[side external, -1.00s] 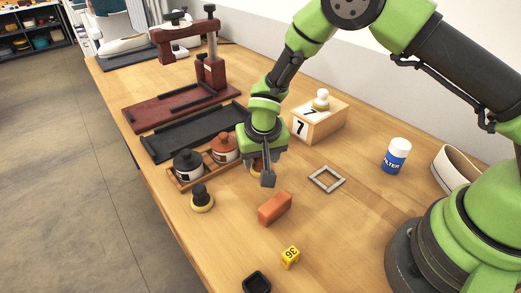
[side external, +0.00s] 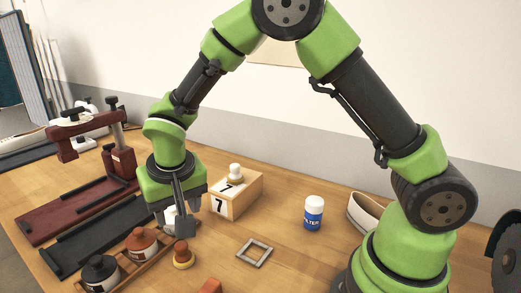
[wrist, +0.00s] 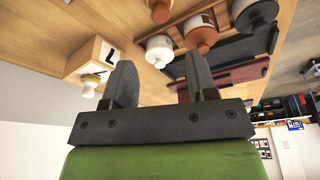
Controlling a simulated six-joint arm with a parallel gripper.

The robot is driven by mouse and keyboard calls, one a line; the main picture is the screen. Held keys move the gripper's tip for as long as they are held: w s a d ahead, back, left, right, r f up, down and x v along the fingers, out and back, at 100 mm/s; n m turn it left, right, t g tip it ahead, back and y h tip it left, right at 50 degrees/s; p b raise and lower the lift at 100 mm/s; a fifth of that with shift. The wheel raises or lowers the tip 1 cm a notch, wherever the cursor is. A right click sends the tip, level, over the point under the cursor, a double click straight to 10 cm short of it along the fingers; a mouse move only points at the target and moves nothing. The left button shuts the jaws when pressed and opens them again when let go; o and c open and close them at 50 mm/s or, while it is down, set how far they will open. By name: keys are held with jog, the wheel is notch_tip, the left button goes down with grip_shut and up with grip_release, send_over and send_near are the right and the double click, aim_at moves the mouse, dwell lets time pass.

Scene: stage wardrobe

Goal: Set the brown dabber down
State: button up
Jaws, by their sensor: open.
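The brown dabber (side external: 183,257), an orange-brown knob on a yellow base, stands upright on the table just right of the jar tray. In the wrist view the dabber (wrist: 160,12) is cut by the top edge. My gripper (side external: 180,226) is above the tray's far end, apart from the dabber, with its fingers pointing down. In the wrist view my gripper (wrist: 159,62) has its two fingers spread, with nothing held between them. A white jar (wrist: 159,48) shows beyond the gap between the fingertips; in the side view the fingers partly hide it.
The tray (side external: 150,264) also holds a brown jar (side external: 141,244) and a black jar (side external: 101,273). A wooden box (side external: 235,195) marked 7 carries a white-topped dabber (side external: 235,173). A grey square frame (side external: 254,252) lies on the table. A blue-and-white bottle (side external: 313,213) stands right.

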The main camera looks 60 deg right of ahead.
jog(key=s+d+r, duration=0.3)
jog(key=r, duration=0.5)
jog(key=s+d+r+t+y, duration=0.1)
jog(key=s+r, duration=0.3)
jog(key=s, duration=0.4)
jog(key=s+d+r+t+y, duration=0.2)
jog(key=s+r+t, duration=0.1)
jog(key=s, duration=0.6)
jog(key=shift+s+d+r, duration=0.3)
jog(key=shift+r, duration=0.5)
